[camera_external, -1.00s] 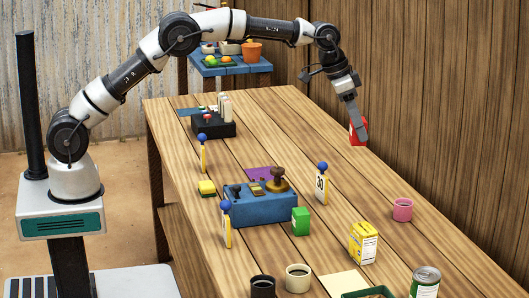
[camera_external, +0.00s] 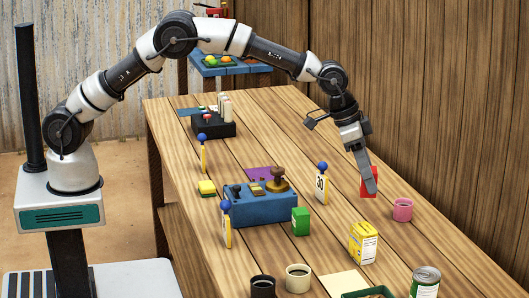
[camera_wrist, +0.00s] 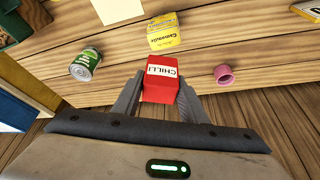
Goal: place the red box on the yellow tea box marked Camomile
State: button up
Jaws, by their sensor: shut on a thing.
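The red box (camera_wrist: 160,82), with a white label reading CHILLI, is held between the two fingers of my gripper (camera_wrist: 160,95) in the wrist view. In the external view my gripper (camera_external: 369,186) points down with the red box (camera_external: 367,178) partly hidden behind a finger. The yellow tea box marked Camomile (camera_wrist: 165,32) lies ahead of the red box in the wrist view. In the external view the yellow tea box (camera_external: 363,243) stands on the table, nearer the camera than my gripper. The red box is above the table and apart from the yellow box.
A pink cup (camera_external: 403,209) stands right of the yellow box, close to my gripper in the picture. A green can (camera_external: 425,282), a green box (camera_external: 300,222), a white cup (camera_external: 298,278) and a dark cup (camera_external: 262,286) stand nearby.

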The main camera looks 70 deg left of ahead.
notch_tip(320, 180, down, 9)
jog(key=shift+r, duration=0.1)
dwell(0.3)
jog(key=o, duration=1.1)
jog(key=shift+f, duration=0.2)
jog(key=shift+r, duration=0.1)
